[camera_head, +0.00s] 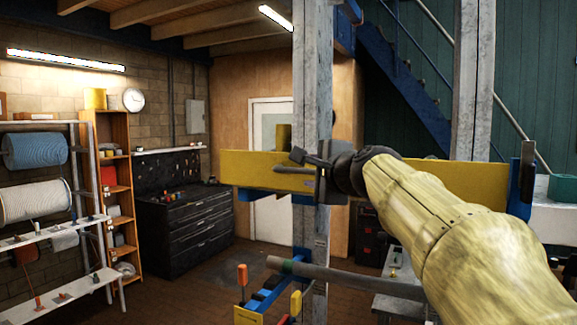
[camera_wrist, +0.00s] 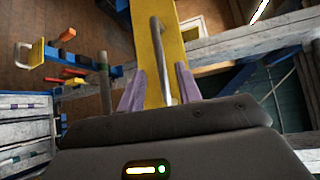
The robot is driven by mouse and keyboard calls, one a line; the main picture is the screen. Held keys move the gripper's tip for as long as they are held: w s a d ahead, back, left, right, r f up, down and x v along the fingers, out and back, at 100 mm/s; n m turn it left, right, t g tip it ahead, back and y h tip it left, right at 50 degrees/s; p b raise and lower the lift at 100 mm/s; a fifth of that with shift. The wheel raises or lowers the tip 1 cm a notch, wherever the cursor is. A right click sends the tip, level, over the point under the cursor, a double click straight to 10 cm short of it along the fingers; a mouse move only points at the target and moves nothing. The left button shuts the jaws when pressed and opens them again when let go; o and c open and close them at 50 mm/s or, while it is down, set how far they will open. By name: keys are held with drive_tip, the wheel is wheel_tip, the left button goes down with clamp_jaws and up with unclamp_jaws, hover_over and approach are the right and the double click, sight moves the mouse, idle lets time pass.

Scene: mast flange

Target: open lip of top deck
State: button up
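A long yellow panel (camera_head: 250,172), which I take for the lip of the top deck, runs level across the grey posts. In the wrist view the yellow panel (camera_wrist: 152,42) lies beyond my fingers, with a grey bar handle (camera_wrist: 158,52) along it. My gripper (camera_head: 302,165) is in front of the panel near the left post. In the wrist view the two pale purple fingers of my gripper (camera_wrist: 158,82) stand apart, with the handle between them. I see no clear contact between fingers and handle. My gripper hides part of the panel in the head view.
A grey post (camera_head: 312,75) stands behind my gripper and another post (camera_head: 472,80) to the right. Below is a grey bar (camera_head: 345,278) with blue and yellow parts. A black drawer cabinet (camera_head: 190,225) and shelves are at left. Open floor lies between.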

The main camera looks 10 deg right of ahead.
sight(304, 171)
drive_tip(key=p+x, duration=0.1)
drive_tip(key=x, duration=0.5)
drive_tip(key=shift+w+p, duration=0.25)
drive_tip(key=shift+p, duration=0.1)
drive_tip(key=shift+c, duration=0.4)
drive_tip(key=shift+f, duration=0.1)
clamp_jaws()
